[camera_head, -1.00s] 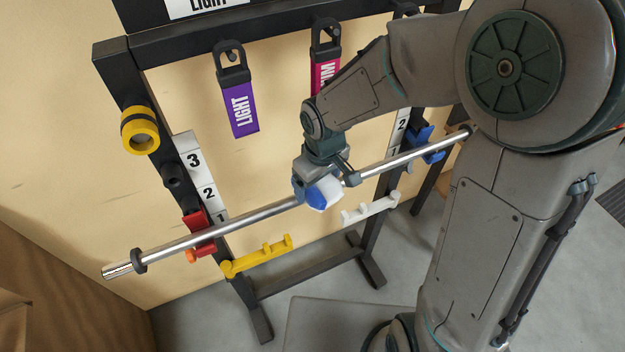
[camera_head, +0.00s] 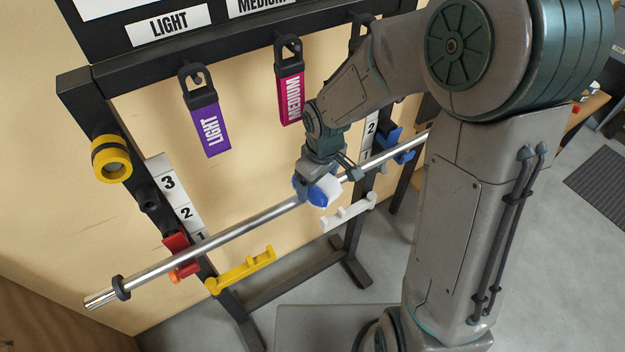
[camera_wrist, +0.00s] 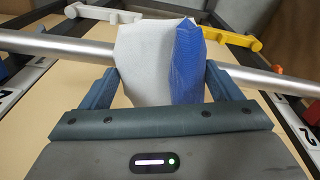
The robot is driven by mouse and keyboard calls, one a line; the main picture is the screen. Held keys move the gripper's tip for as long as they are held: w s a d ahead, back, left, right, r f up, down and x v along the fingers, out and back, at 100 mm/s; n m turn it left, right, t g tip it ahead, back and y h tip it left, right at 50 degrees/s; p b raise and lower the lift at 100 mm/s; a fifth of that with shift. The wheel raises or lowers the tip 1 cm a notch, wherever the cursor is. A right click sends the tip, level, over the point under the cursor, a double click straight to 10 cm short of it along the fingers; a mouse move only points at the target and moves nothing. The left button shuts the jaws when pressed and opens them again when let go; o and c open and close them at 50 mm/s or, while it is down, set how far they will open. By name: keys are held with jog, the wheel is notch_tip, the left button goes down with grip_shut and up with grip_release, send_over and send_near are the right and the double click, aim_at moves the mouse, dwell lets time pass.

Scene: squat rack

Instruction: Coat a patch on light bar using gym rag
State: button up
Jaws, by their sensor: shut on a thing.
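The light bar is a long silver bar (camera_head: 235,224) lying across the squat rack, also visible in the wrist view (camera_wrist: 55,46). The gym rag is a white and blue block-like cloth (camera_head: 321,190). In the wrist view the rag (camera_wrist: 150,55) sits between the two blue fingers, in front of the bar and hiding its middle. My gripper (camera_wrist: 160,88) is shut on the rag. In the head view my gripper (camera_head: 314,185) is at the bar's middle, right of the red hook. The rag appears against the bar; exact contact is hidden.
The bar rests near a red hook (camera_head: 176,254) on the left and a blue hook (camera_head: 398,148) on the right. Yellow (camera_head: 240,268) and white (camera_head: 349,211) safety arms sit below it. Purple LIGHT (camera_head: 207,129) and pink MEDIUM (camera_head: 290,90) bands hang above. Floor at right is open.

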aim_at(332, 177)
jog(key=shift+w+d+p, duration=0.3)
jog(key=shift+w+d, duration=0.25)
jog(key=shift+d, duration=0.3)
jog(key=shift+w+d+p, duration=0.25)
jog(key=shift+w+d, duration=0.25)
jog(key=shift+d, duration=0.35)
jog(key=shift+s+a+f+b, duration=0.1)
jog(key=shift+s+a+b, duration=1)
jog(key=shift+a, duration=1)
jog(key=shift+s+a+r+b, duration=0.1)
jog(key=shift+s+a+b, duration=0.55)
jog(key=shift+s+a, duration=1.1)
jog(key=shift+s+a+f+b, duration=0.1)
jog(key=shift+s+a+b, duration=0.85)
jog(key=shift+a, duration=1.45)
jog(key=shift+s+d+r+p, duration=0.1)
jog(key=shift+s+r+p, duration=0.05)
jog(key=shift+r+p, duration=1.2)
jog(key=shift+s+d+r+p, duration=0.15)
jog(key=shift+r+p, duration=0.9)
jog(key=shift+r, duration=0.6)
jog(key=shift+a, duration=0.1)
notch_tip(332, 177, up, 3)
jog(key=shift+s+p, duration=0.1)
jog(key=shift+p, duration=1)
jog(key=shift+s, duration=0.15)
